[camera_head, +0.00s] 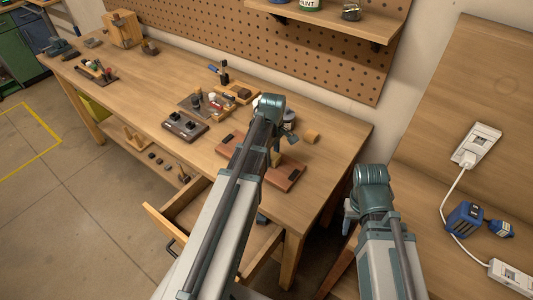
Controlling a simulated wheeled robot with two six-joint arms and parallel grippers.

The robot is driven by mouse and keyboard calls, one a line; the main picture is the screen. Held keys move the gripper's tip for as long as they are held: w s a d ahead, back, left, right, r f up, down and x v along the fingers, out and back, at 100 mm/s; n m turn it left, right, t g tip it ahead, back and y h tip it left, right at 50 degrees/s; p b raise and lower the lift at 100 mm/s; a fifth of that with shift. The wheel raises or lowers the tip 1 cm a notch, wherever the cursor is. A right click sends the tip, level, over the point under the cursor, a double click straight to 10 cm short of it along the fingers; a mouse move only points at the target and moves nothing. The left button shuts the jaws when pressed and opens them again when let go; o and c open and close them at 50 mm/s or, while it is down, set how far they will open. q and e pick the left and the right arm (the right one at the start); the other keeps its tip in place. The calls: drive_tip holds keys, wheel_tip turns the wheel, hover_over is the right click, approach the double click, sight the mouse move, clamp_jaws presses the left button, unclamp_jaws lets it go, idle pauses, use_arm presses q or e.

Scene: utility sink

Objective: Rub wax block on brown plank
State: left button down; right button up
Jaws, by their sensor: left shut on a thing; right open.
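The brown plank (285,180) lies near the front right part of the workbench, a reddish-brown board with dark pieces on it. My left arm crosses in front of its middle. My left gripper (276,148) points down over the plank and is shut on a small yellowish block, the wax block (275,159). The arm hides much of the grip, and I cannot tell whether the block touches the plank. My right gripper (349,217) is open and empty, off the bench's front right edge.
A dark board with black pieces (185,125) and a tray of small tools (205,104) lie to the left. An open drawer (180,215) juts out in front. Bare benchtop lies right of the plank.

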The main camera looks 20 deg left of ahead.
use_arm(q)
drive_tip(key=shift+s+d, duration=0.1)
drive_tip(key=shift+d, duration=0.35)
drive_tip(key=shift+f, duration=0.15)
drive_tip(key=shift+w+a, duration=0.2)
drive_tip(key=shift+a, duration=0.75)
drive_tip(key=shift+w+a, duration=0.2)
drive_tip(key=shift+a, duration=0.95)
drive_tip(key=shift+a, duration=0.1)
drive_tip(key=shift+w+a, duration=0.2)
drive_tip(key=shift+a, duration=0.75)
drive_tip(key=shift+w+a, duration=0.2)
drive_tip(key=shift+a, duration=0.7)
